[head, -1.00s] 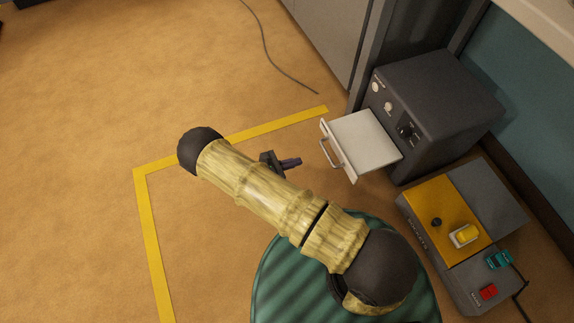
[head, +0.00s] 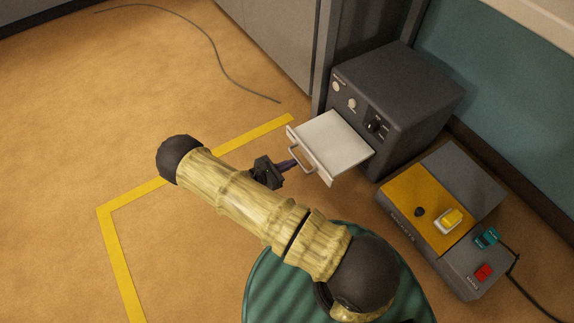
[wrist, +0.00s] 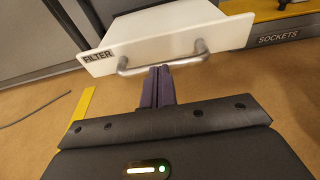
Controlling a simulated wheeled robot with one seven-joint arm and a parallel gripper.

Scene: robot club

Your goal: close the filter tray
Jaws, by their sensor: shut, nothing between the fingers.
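The filter tray (head: 332,143) is a white drawer pulled well out of the front of a dark grey box (head: 400,95). In the wrist view the tray (wrist: 168,30) has a front panel labelled FILTER and a grey bar handle (wrist: 163,62). My gripper (head: 291,165) is just in front of the handle in the head view. In the wrist view its purple fingers (wrist: 160,72) are shut together and empty, with their tips close to the middle of the handle. I cannot tell whether they touch it.
A yellow and grey unit labelled SOCKETS (head: 409,192) stands right of the box, with a yellow switch, teal plug and red button. Yellow tape (head: 235,140) marks the floor. A cable (head: 225,62) lies near the grey cabinet (head: 275,35).

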